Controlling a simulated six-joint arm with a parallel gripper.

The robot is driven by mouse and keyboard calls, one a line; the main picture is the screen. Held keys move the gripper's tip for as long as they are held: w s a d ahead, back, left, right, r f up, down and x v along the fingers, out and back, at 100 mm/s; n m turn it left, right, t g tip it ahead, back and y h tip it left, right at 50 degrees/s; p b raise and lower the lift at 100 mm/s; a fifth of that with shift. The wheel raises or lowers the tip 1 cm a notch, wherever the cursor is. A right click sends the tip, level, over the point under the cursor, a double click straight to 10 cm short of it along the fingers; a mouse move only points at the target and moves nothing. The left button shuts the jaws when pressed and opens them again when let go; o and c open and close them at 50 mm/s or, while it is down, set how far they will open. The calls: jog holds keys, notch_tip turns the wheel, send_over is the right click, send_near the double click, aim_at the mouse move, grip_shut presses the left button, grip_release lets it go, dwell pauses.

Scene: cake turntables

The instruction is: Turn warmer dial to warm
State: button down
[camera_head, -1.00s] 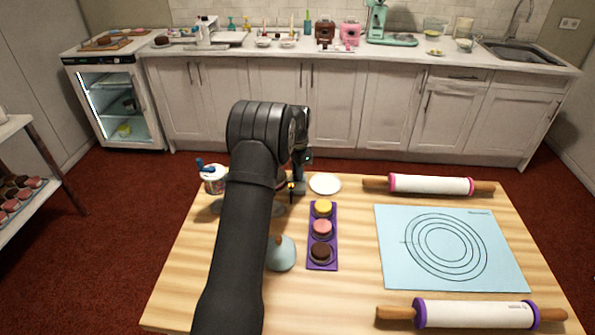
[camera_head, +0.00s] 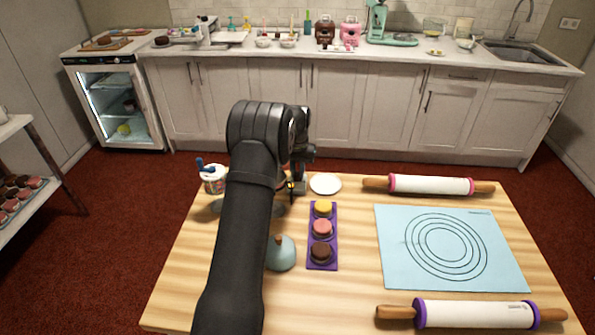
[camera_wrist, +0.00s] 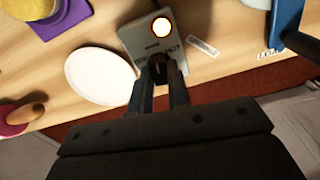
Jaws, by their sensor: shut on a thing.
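The warmer is a small grey box (camera_wrist: 138,33) with a round, bright white spot edged in orange (camera_wrist: 161,27) on its top. Printed labels show beside its dial, one reading "HOT"; the others are partly covered. My gripper (camera_wrist: 160,75) is shut on the dark dial (camera_wrist: 158,62) at the warmer's edge, with one finger on each side. The dial's pointing direction cannot be read. In the head view, the warmer (camera_head: 299,187) is only partly visible beside my arm at the table's far edge, and my arm hides most of my gripper.
A white plate (camera_head: 325,184) lies right of the warmer. A purple tray (camera_head: 313,262) holds yellow, pink and brown cakes. A tub with a blue tool (camera_head: 214,180) stands left. Two rolling pins (camera_head: 430,185) (camera_head: 475,314) and a blue mat (camera_head: 400,275) fill the right side.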

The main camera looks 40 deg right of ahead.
aim_at(298, 173)
jog(key=shift+n, duration=0.6)
jog(key=c, duration=1.4)
grip_release()
jog(key=shift+o, duration=0.2)
notch_tip(298, 173, up, 18)
jog(key=shift+f, duration=0.25)
notch_tip(298, 173, down, 18)
jog(key=shift+r, duration=0.25)
